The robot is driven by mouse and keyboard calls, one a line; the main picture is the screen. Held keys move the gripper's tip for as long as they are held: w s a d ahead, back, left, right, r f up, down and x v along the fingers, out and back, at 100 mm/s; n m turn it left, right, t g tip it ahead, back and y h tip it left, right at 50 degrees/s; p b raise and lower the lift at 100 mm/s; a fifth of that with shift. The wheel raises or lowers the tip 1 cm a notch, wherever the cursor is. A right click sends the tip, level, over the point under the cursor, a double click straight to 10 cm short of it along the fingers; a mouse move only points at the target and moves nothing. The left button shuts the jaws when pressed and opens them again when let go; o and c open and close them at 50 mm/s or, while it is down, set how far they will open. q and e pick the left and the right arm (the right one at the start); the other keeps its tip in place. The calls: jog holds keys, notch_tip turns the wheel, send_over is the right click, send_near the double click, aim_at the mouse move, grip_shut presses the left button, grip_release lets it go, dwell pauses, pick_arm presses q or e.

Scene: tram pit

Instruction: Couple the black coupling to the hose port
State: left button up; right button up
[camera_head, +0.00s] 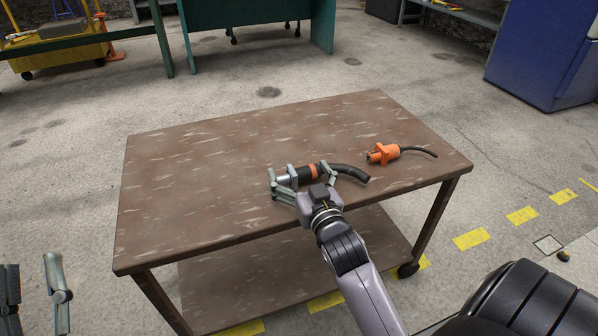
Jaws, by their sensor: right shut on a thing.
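My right gripper (303,180) is shut on the coupling. I cannot tell whether the coupling touches the tabletop. Part of my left gripper (57,290) shows at the lower left, away from the table, with one grey finger clear. Its opening cannot be judged. I do not see the hose port in this view.
An orange connector (384,153) with a black cable lies on the table (200,190) to the right. The table's left and back are clear. Behind stand a green bench (255,18), a yellow cart (60,55) and a blue cabinet (540,50). Open floor surrounds the table.

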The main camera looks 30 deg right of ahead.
jog(key=shift+f, duration=0.2)
jog(key=o, duration=1.6)
